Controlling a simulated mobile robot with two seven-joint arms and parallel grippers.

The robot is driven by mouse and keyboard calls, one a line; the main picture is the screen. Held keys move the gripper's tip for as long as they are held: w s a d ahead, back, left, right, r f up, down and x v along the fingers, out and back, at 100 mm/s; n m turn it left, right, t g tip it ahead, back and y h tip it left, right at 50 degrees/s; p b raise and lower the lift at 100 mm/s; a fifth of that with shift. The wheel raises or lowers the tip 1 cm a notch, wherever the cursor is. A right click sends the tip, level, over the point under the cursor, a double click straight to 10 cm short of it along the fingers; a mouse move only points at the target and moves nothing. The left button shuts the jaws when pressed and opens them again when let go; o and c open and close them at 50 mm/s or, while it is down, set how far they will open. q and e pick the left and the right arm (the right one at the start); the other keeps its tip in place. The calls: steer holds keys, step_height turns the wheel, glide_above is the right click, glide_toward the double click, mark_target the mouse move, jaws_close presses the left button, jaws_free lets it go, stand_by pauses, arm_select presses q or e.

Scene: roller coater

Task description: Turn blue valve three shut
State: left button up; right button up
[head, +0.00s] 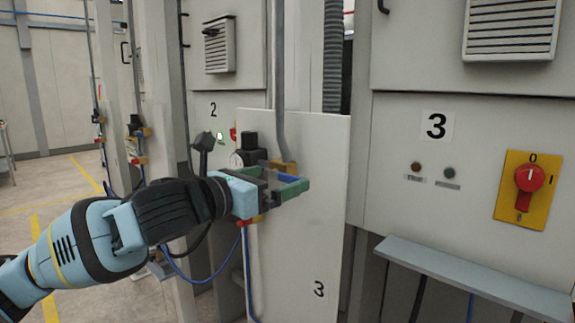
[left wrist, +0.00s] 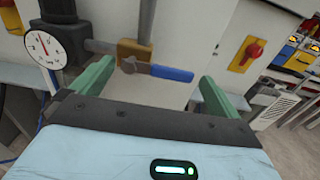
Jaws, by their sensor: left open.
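The blue valve handle (left wrist: 172,73) points to the right from its yellow-brass valve body (left wrist: 132,52), on the white panel (head: 318,225) marked 3 near its foot. In the left wrist view the handle lies between the two green fingers of my open left gripper (left wrist: 152,88), with clear space on either side. In the head view the fingers of my left gripper (head: 288,186) stand around the blue handle (head: 287,179), partly hiding it. I cannot tell whether either finger touches it. My right gripper is not in view.
A round gauge (left wrist: 43,48) and dark fitting stand left of the valve. A grey pipe (head: 279,80) rises above it. A red rotary switch on a yellow plate (head: 527,190) and a grey shelf (head: 470,275) are at the right. Other valves (head: 136,140) stand farther left.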

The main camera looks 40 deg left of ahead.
mark_target(281, 177)
arm_select(q)
steer(key=w, duration=0.4)
steer(key=shift+w+d+p, duration=0.1)
steer(key=shift+w+p, duration=0.05)
steer(key=shift+p, duration=0.25)
steer(key=shift+w, duration=0.35)
